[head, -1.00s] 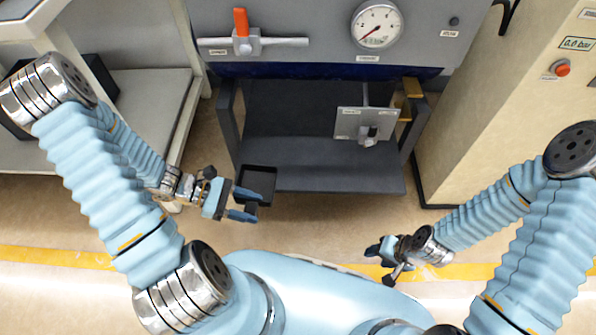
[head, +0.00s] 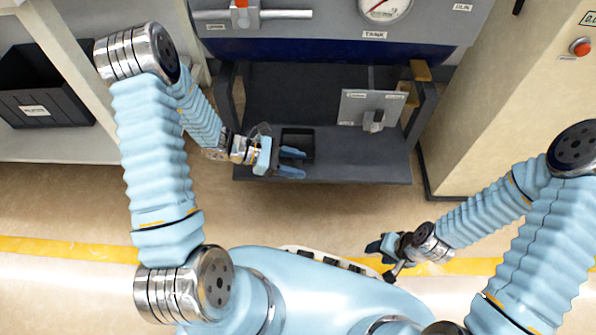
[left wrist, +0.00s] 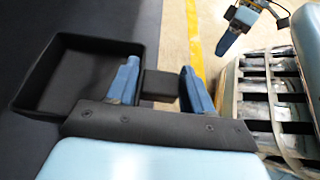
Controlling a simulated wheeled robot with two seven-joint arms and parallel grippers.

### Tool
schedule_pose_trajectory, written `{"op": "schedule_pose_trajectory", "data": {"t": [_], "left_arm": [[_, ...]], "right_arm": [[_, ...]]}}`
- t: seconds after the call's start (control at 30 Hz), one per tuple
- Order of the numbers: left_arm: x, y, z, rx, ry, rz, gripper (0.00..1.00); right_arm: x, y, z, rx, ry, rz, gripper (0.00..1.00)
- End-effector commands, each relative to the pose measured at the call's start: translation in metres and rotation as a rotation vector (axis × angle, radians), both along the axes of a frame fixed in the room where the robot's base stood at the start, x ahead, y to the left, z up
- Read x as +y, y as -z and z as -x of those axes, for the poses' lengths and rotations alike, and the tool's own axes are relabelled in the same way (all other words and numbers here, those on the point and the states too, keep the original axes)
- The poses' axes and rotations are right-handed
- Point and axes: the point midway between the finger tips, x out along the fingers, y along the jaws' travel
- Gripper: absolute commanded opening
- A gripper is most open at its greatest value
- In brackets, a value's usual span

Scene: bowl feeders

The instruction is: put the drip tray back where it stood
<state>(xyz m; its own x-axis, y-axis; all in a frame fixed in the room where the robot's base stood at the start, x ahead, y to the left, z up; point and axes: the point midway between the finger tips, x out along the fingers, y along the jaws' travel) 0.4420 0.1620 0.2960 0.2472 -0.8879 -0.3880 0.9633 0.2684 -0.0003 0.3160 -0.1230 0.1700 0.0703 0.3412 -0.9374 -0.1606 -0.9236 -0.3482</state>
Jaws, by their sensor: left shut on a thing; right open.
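The drip tray (head: 297,138) is a small black open box with a short tab handle. In the head view it is over the left front part of the dark grey shelf (head: 350,155) under the tank. I cannot tell whether it touches the shelf. My left gripper (head: 292,163) is shut on its tab. In the left wrist view the tray (left wrist: 85,75) is empty and level, and its tab (left wrist: 160,84) lies between the blue fingers of the left gripper (left wrist: 157,90). My right gripper (head: 378,248) is open and empty, low over the floor near my base.
A grey plate with a knob (head: 372,108) stands on the shelf to the right of the tray. The tank (head: 340,50) with its gauge (head: 385,8) is above. A black bin (head: 40,90) sits on the left bench. A beige cabinet (head: 500,100) stands at right.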

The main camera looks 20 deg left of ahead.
Motion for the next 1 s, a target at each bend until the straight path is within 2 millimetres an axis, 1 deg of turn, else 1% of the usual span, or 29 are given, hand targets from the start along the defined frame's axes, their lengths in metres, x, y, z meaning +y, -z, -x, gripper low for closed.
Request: {"op": "schedule_pose_trajectory", "data": {"t": [0.17, 0.2, 0.3, 0.37, 0.57, 0.6, 0.73, 1.0], "left_arm": [[-0.006, 0.012, -0.007, 0.0, 0.002, 0.001, 0.17], [-0.008, 0.017, -0.009, 0.0, 0.002, 0.001, 0.17], [-0.007, 0.035, -0.009, 0.002, 0.0, 0.001, 0.17], [-0.007, 0.042, -0.009, 0.002, 0.0, 0.001, 0.17], [-0.007, 0.043, -0.009, -0.001, 0.0, -0.001, 0.17], [-0.006, 0.043, -0.009, 0.0, 0.0, -0.001, 0.55], [-0.006, 0.043, -0.009, 0.0, 0.0, -0.001, 0.75], [-0.006, 0.043, -0.008, 0.0, 0.0, 0.0, 0.76]], "right_arm": [[0.0, 0.004, 0.0, -0.002, 0.001, 0.0, 0.49], [0.0, 0.006, 0.0, -0.002, 0.001, 0.0, 0.49], [0.0, 0.011, -0.001, -0.003, 0.001, 0.0, 0.49], [0.0, 0.012, -0.001, -0.003, 0.002, 0.001, 0.49], [0.0, 0.011, -0.001, -0.003, 0.002, 0.001, 0.49], [0.0, 0.011, -0.001, -0.003, 0.002, 0.001, 0.49], [0.0, 0.011, -0.001, -0.003, 0.002, 0.001, 0.49], [0.0, 0.011, -0.001, -0.003, 0.002, 0.001, 0.49]]}}
